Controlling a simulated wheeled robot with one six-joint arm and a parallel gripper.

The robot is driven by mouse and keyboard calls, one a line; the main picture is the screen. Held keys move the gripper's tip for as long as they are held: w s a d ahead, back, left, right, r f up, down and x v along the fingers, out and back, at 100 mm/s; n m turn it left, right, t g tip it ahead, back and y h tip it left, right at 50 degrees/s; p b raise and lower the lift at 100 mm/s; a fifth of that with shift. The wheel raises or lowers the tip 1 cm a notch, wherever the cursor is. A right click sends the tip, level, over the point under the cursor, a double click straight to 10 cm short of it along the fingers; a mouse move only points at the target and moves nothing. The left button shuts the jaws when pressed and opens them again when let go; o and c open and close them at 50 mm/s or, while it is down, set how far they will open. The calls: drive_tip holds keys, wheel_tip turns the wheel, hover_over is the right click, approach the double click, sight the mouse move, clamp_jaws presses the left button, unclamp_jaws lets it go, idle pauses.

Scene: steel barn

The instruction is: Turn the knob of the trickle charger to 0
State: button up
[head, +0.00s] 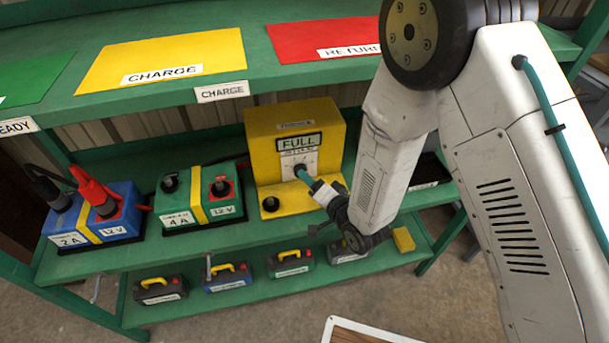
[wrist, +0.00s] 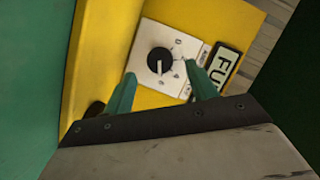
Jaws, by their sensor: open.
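The yellow trickle charger (head: 265,130) stands on the middle green shelf, with a label reading FULL (head: 299,142) on its face. Its round black knob (wrist: 160,61) sits on a white dial plate (wrist: 144,82) in the wrist view. A pale pointer line shows on the knob; the dial figures are too small to read surely. My gripper (wrist: 160,88) is open, its two green fingers on either side of the knob's near side in the picture, apart from it. In the head view my gripper (head: 303,174) is at the dial and partly covers it.
A blue 2 A battery (head: 95,222) with black and red clamps and a green 4 A battery (head: 180,215) stand left of the charger. Several small batteries (head: 290,263) sit on the lower shelf. The upper shelf (head: 350,72), with yellow and red mats, overhangs the charger.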

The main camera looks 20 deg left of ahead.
drive_tip(key=shift+x, duration=2.2)
drive_tip(key=c, duration=1)
